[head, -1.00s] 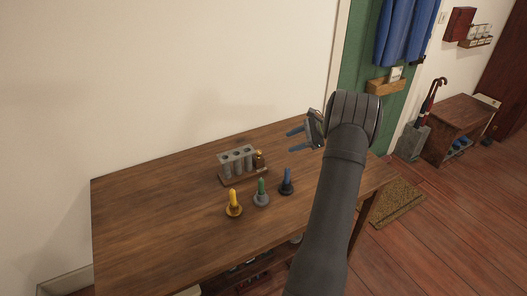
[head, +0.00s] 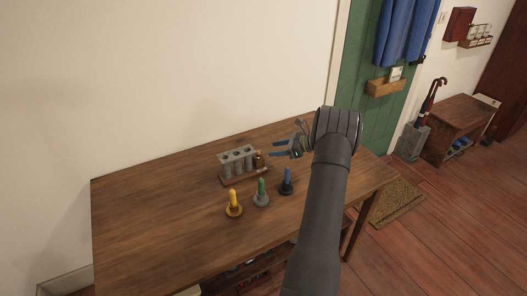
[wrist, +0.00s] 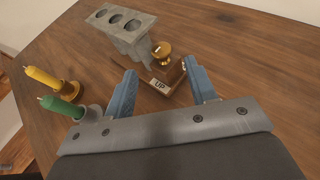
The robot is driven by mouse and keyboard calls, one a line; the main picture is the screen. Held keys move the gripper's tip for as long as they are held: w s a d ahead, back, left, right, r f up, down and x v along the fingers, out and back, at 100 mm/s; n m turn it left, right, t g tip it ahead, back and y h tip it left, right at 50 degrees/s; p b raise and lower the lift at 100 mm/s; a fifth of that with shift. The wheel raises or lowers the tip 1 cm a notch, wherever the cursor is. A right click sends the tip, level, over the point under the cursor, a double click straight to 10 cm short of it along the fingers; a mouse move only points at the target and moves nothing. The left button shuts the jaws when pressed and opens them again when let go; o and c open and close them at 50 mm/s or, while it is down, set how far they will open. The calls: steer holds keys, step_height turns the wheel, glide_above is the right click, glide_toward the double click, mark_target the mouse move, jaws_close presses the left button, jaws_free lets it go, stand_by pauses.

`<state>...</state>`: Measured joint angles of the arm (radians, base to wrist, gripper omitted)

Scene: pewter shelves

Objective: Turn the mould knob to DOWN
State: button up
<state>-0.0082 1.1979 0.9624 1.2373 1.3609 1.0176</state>
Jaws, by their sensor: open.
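The grey candle mould (head: 237,161) stands on the wooden table, with round holes in its top; it also shows in the wrist view (wrist: 122,35). The brass mould knob (head: 260,157) sits at its right end and appears in the wrist view (wrist: 162,50) just beyond my fingertips. A small label reading UP (wrist: 160,84) lies between my fingers on the wooden base. My gripper (head: 277,149) is open with blue fingers, to the right of the knob, and looks empty. In the wrist view its fingers (wrist: 160,70) are spread either side of the label, apart from the knob.
A yellow candle (head: 234,200), a green candle (head: 262,187) and a blue candle (head: 287,176) stand in holders in front of the mould. The table (head: 150,215) is clear at left. A wall is behind; a green door (head: 365,115) is at right.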

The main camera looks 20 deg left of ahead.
mark_target(259, 151)
steer(key=x, duration=0.6)
steer(key=shift+a+f, duration=0.1)
steer(key=shift+a, duration=0.1)
steer(key=shift+c, duration=0.2)
steer(key=c, duration=0.9)
